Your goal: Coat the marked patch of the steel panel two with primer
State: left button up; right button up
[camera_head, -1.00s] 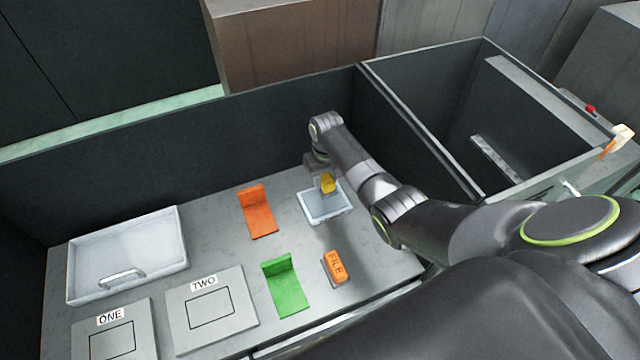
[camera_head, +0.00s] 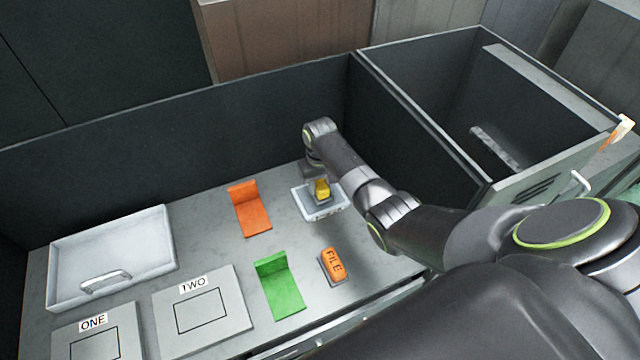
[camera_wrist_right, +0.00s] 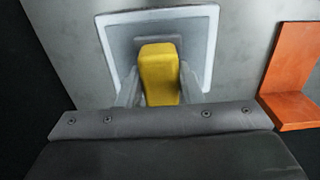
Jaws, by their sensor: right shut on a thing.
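My right gripper (camera_head: 318,184) is shut on a yellow-handled block (camera_head: 322,190) with a grey base. It holds the block low over a small white-rimmed tray (camera_head: 341,208) with a label too small to read. In the right wrist view the yellow handle (camera_wrist_right: 159,75) is between the fingers, and its grey base is over the tray's middle (camera_wrist_right: 203,60); whether it touches the tray floor I cannot tell. Steel panel two (camera_head: 238,318), a grey plate labelled TWO with a black rectangle outline, lies flat at the lower left. My left gripper is out of view.
Panel ONE (camera_head: 130,325) lies left of panel two, with a white handled tray (camera_head: 160,225) behind. Dark walls (camera_head: 230,130) bound the bench.

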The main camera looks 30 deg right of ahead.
aim_at(320, 184)
dwell(0.3)
jog(key=shift+f+b, duration=0.3)
jog(key=shift+f, duration=0.2)
dwell(0.4)
jog(key=shift+s+f, duration=0.1)
dwell(1.3)
notch_tip(320, 184, up, 7)
jog(key=p, duration=0.8)
dwell(0.4)
